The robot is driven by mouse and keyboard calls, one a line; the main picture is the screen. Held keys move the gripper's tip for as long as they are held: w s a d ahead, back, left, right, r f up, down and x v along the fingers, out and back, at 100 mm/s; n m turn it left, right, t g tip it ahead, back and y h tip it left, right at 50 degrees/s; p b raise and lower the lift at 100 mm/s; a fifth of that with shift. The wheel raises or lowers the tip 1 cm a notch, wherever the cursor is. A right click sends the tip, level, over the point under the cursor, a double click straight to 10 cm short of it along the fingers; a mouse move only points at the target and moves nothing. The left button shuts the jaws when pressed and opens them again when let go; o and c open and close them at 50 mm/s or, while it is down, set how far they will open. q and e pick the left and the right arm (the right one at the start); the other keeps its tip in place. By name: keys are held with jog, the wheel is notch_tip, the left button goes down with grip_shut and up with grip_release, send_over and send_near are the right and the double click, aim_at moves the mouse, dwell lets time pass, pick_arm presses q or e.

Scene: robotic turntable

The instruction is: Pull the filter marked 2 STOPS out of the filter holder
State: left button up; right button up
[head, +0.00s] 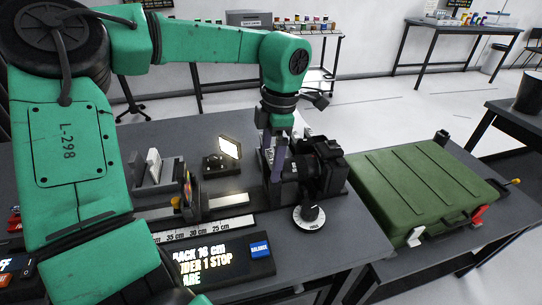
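My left gripper (273,163) points down beside the dark camera (322,168) at the right end of the bench rail. Two purplish finger-like parts show below its wrist, but what lies between them is hidden. The filter holder appears to be at the camera's left side, mostly covered by the gripper. No filter marked 2 STOPS can be read. Pale upright plates (153,165) stand in a rack left of the lamp. A display (222,263) partly reads "BACK 16 CM", "DER 1 STOP", "ARE". My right gripper is out of view.
A lit lamp panel (229,148) stands behind the rail, and a scale (205,229) runs along its front. A round dial (309,217) sits in front of the camera. A green case (420,185) fills the right table. My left arm covers much of the left side.

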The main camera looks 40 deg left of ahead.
pick_arm(q)
jog(key=c, duration=0.9)
jog(key=shift+r+p, duration=3.25)
jog(key=shift+r, duration=0.6)
jog(key=shift+c, duration=0.2)
